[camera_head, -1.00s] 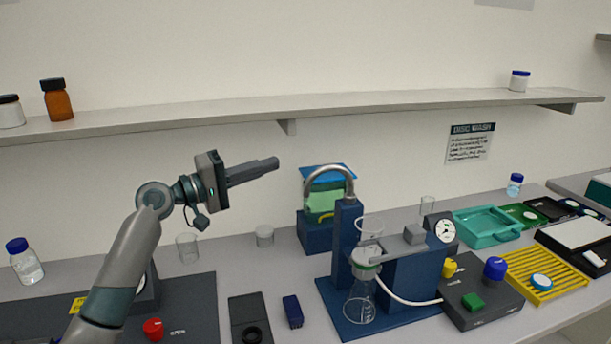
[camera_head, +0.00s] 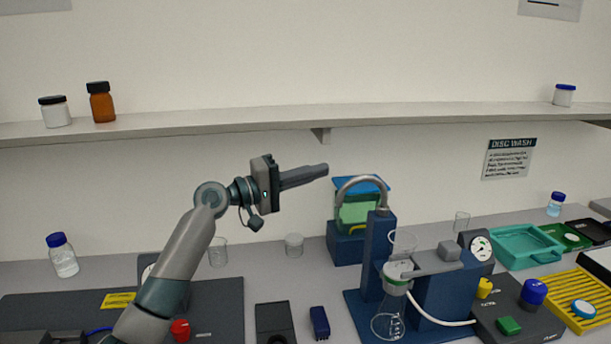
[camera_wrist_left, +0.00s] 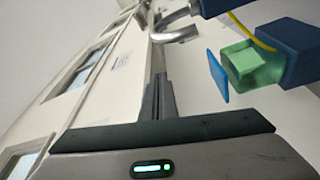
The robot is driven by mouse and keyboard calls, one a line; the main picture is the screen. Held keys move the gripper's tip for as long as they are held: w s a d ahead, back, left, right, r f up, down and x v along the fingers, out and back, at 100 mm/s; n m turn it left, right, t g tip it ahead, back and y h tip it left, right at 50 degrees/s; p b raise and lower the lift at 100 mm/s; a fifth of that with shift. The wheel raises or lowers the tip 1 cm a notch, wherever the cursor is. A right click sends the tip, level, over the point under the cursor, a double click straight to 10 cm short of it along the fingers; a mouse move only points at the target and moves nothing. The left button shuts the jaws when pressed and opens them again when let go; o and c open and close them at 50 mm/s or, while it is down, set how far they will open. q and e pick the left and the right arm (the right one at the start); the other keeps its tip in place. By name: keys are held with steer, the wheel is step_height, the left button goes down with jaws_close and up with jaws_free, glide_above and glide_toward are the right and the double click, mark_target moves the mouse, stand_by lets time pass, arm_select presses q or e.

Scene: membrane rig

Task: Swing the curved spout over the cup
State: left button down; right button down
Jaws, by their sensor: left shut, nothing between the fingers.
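The curved spout (camera_head: 362,181) is a grey metal tube arching from the top of a blue column (camera_head: 378,250). Its free end hangs to the left, in front of the green and blue box. The cup (camera_head: 403,243) is the clear glass funnel on the flask, right of the column; the spout's end is not over it. My left gripper (camera_head: 325,169) is shut and empty, its tips just left of and slightly above the spout. In the left wrist view the shut fingers (camera_wrist_left: 158,95) point towards the spout (camera_wrist_left: 176,35). My right gripper is not in view.
The green and blue box (camera_head: 357,213) stands behind the spout. A glass flask (camera_head: 388,322) stands under the cup, with a white hose (camera_head: 445,320) beside it. A shelf (camera_head: 250,123) runs along the wall above. Small beakers stand on the bench at left.

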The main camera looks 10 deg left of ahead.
arm_select(q)
steer(key=d+p, duration=0.1)
steer(key=d, duration=0.3)
steer(key=d+p, duration=0.1)
steer(key=d, duration=0.1)
steer(key=shift+s+f+p, duration=0.2)
steer(key=shift+f+p, duration=0.1)
steer(key=shift+p, duration=0.05)
stand_by(0.4)
